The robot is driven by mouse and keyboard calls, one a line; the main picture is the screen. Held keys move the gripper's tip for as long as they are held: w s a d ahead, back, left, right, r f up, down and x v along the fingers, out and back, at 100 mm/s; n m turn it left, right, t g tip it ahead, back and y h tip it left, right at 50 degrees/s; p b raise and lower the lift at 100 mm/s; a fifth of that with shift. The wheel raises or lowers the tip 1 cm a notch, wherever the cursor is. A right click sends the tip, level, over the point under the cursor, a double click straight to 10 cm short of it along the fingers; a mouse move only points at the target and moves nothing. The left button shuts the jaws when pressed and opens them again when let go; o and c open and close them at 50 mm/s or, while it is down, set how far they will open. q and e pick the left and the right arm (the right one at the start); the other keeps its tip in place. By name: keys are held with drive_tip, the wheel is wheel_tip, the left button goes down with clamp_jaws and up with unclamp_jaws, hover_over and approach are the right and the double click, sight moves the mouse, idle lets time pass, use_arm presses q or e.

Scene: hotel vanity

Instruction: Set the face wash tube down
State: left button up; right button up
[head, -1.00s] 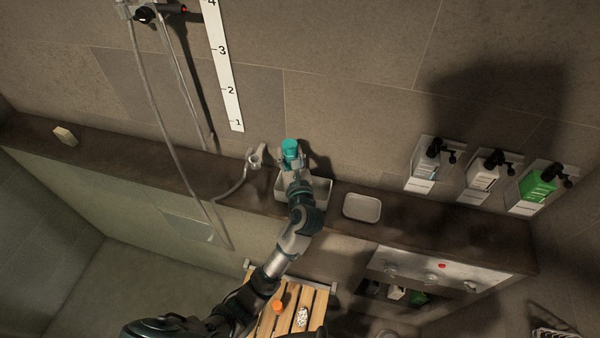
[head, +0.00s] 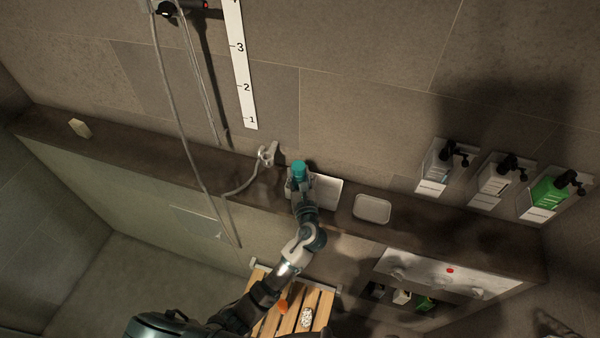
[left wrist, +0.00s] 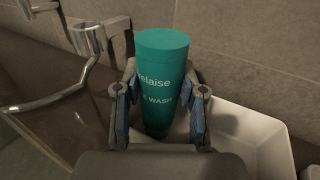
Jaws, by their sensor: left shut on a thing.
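The teal face wash tube (head: 300,167) stands about upright at the back of the dark ledge (head: 120,150). My left gripper (head: 299,182) is shut around it. In the left wrist view the tube (left wrist: 162,75) is held between both fingers, with its wide end up and its lettering facing the camera. A white rectangular tray (head: 328,191) lies directly to the right of the tube; its wall (left wrist: 262,125) shows beside and behind the right finger. The tube's lower end is hidden by the gripper, so I cannot tell whether it touches anything. My right gripper is not in view.
A metal hose holder (head: 266,155) is close on the left, with a hanging hose. A small white dish (head: 372,208) sits right of the tray. Wall dispensers (head: 493,180) hang farther right. A slatted wooden bench (head: 290,315) is below. The ledge's left stretch is mostly clear.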

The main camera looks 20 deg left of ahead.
use_arm(q)
drive_tip(key=shift+f, duration=0.15)
drive_tip(key=o, duration=1.1)
drive_tip(key=shift+o, duration=0.5)
drive_tip(key=shift+w+d, duration=0.1)
drive_tip(key=shift+d, duration=0.6)
drive_tip(key=shift+s+d+r, duration=0.2)
drive_tip(key=shift+d+r, duration=0.05)
drive_tip(key=shift+d, duration=0.05)
drive_tip(key=a+b+v, duration=0.1)
drive_tip(key=v, duration=1)
drive_tip(key=shift+s, duration=0.3)
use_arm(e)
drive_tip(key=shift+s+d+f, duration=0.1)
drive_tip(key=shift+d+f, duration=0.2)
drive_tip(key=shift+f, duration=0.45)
